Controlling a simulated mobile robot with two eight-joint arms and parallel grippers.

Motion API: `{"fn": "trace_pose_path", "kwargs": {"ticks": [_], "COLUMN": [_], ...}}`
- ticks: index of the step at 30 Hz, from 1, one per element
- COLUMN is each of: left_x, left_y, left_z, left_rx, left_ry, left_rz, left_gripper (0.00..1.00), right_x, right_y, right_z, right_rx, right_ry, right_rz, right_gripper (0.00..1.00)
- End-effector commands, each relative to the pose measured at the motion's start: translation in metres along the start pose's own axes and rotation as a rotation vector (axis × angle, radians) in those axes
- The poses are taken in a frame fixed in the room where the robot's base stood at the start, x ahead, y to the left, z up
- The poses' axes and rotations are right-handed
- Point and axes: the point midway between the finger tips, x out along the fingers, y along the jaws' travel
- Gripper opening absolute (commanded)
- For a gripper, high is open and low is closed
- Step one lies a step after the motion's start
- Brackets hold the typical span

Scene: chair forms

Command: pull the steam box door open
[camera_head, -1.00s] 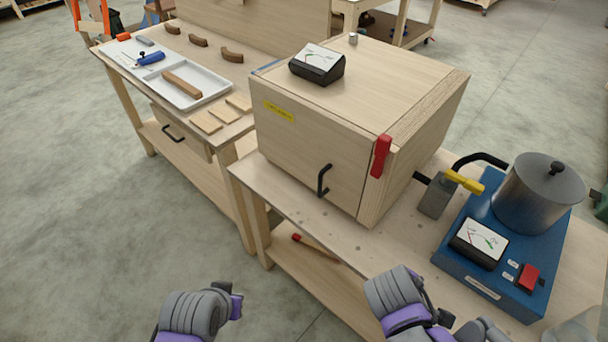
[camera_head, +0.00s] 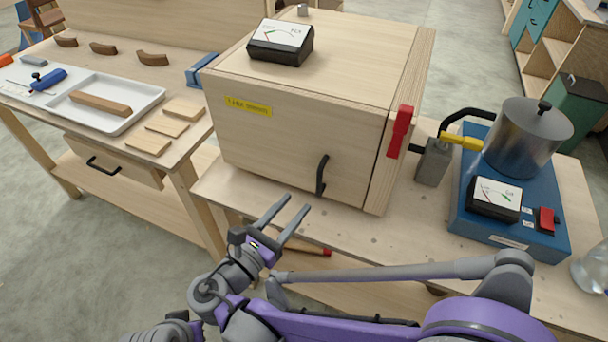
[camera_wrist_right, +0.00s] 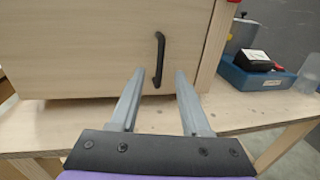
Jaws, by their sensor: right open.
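The steam box (camera_head: 330,60) is a pale wooden box on the workbench. Its front door (camera_head: 270,150) looks closed and flush, with a yellow label (camera_head: 248,106) and a black handle (camera_head: 321,175) near its right edge. The handle also shows in the right wrist view (camera_wrist_right: 160,55). A red latch (camera_head: 400,131) stands nearly upright at the box's front right corner. My right gripper (camera_head: 298,203) is open and empty, in front of the door and left of the handle in the head view. In the right wrist view the handle lies ahead between the fingers, apart from them. My left gripper does not show.
A gauge (camera_head: 281,42) sits on the box. At right, a blue base (camera_head: 505,235) carries a metal pot (camera_head: 525,140), joined by a hose past a yellow-levered valve (camera_head: 433,160). A clear container (camera_head: 590,270) stands far right. A left bench holds a white tray (camera_head: 140,95).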

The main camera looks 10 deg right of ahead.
Motion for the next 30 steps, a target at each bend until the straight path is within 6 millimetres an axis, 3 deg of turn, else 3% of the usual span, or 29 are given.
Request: {"fn": "trace_pose_path", "kwargs": {"ticks": [5, 18, 24, 30], "left_x": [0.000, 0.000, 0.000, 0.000], "left_y": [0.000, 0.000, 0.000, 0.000], "left_z": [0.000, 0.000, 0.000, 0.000], "left_rx": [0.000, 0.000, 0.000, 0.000], "left_ry": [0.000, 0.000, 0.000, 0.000], "left_rz": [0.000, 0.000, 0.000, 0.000], "left_gripper": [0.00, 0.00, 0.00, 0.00], "right_x": [0.011, 0.089, 0.105, 0.107], "right_y": [0.001, 0.000, 0.001, 0.001], "right_z": [0.001, 0.002, 0.002, 0.002], "right_rx": [-0.009, -0.007, -0.007, -0.007], "right_ry": [-0.012, -0.010, -0.010, -0.009], "right_rz": [-0.003, -0.003, 0.000, 0.001], "right_gripper": [0.47, 0.47, 0.47, 0.47]}}
